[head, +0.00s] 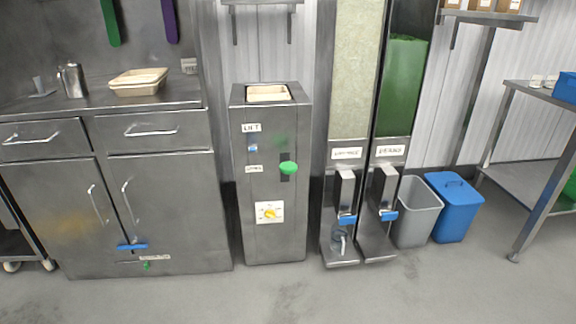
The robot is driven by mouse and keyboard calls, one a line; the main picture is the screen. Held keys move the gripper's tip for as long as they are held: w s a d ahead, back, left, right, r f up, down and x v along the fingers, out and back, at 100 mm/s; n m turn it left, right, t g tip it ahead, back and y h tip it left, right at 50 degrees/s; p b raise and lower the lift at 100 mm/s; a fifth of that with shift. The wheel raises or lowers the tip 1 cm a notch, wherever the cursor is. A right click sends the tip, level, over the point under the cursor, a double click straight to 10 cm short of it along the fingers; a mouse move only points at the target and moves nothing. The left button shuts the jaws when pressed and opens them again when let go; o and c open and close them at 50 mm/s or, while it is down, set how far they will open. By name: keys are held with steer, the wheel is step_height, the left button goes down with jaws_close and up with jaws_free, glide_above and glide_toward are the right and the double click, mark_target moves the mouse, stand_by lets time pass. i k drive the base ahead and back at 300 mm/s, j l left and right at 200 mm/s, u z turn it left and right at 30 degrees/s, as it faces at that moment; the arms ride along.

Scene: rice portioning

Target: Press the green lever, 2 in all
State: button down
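A green round lever knob (288,168) sticks out of a dark vertical slot on the front of a steel cabinet (276,222). The cabinet carries a label reading LIFT. A second label, too small to read surely, sits left of the knob. A light-coloured tray (268,93) sits in the opening at the cabinet's top. Below the knob is a white plate with a yellow dial (269,212). My gripper is not in view.
Grey (416,212) and blue bins (453,208) and a steel table (535,165) follow. A counter (150,215) stands left. The front floor is clear.

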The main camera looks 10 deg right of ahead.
mark_target(286, 167)
steer(key=i+j+z, duration=0.1)
steer(key=z, duration=0.8)
steer(key=i+j+z, duration=0.25)
steer(key=j+z, duration=0.25)
steer(key=j, duration=0.15)
steer(key=i+j+z, duration=0.2)
steer(key=j, duration=0.2)
steer(key=i+j, duration=0.1)
steer(key=j, duration=0.4)
steer(key=i+j, duration=0.1)
steer(key=j, duration=0.4)
steer(key=i+j+z, duration=0.1)
steer(key=j, duration=0.85)
steer(key=i+z, duration=0.05)
